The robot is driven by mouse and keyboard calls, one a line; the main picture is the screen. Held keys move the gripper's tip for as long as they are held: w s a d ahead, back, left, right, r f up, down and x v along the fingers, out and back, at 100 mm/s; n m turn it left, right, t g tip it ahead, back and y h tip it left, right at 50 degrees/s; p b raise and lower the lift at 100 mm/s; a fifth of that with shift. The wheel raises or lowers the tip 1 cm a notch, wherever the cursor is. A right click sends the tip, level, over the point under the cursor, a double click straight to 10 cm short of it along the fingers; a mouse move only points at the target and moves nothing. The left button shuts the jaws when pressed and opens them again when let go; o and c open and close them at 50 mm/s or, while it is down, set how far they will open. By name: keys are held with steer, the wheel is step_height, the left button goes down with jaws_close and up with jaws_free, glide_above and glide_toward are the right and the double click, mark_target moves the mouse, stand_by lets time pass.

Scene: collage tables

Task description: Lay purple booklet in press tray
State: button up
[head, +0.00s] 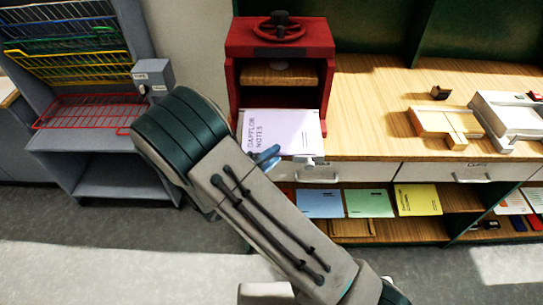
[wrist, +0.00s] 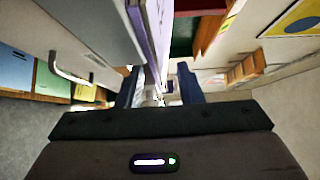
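The purple booklet (head: 284,128) lies flat at the front of the red press (head: 277,38), its front edge at or slightly past the counter edge. Its cover lettering shows. My gripper (head: 267,157) is at the booklet's front left edge, with blue fingers. In the wrist view my gripper (wrist: 160,82) has its fingers apart, and the booklet (wrist: 157,25) shows nearly edge-on ahead between them. A gap shows beside the right finger, so it looks open around the edge, not clamped. Inside the press is a wooden board (head: 280,73); the press tray is not clearly identifiable under the booklet.
Drawers with handles (head: 318,172) sit just below the counter edge, close to my gripper. Blue, green and yellow booklets (head: 418,199) lie on the shelf below. A wooden jig (head: 446,124) stands right on the counter. Wire racks (head: 90,111) stand left.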

steer(key=b+v, duration=0.2)
steer(key=v, duration=1.1)
steer(key=shift+s+a, duration=0.25)
